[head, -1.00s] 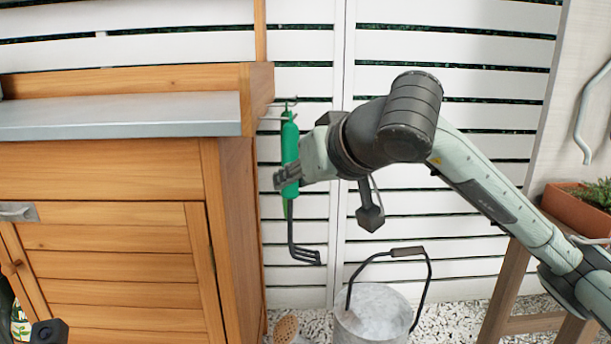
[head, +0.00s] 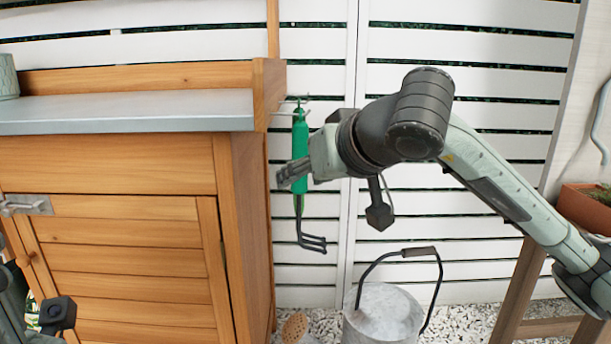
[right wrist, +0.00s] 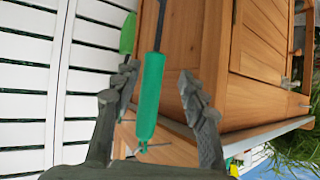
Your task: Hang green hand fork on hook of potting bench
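The green hand fork (head: 300,135) hangs upright beside the right end of the potting bench (head: 240,160), dark tines down. Its handle top meets a thin metal hook (head: 289,113) on the bench side; whether the hook passes through the handle's loop is too small to tell. My right gripper (head: 293,172) is at the lower handle. In the right wrist view, the fork handle (right wrist: 150,95) lies between the spread fingers of that gripper (right wrist: 158,92), with gaps on both sides. Part of my left arm shows at lower left; its gripper is out of view.
Another green piece (right wrist: 128,34) shows behind one finger in the right wrist view. A metal bucket (head: 383,315) stands on gravel below my right arm. A planter (head: 585,208) sits at far right. White slats (head: 460,100) back the scene.

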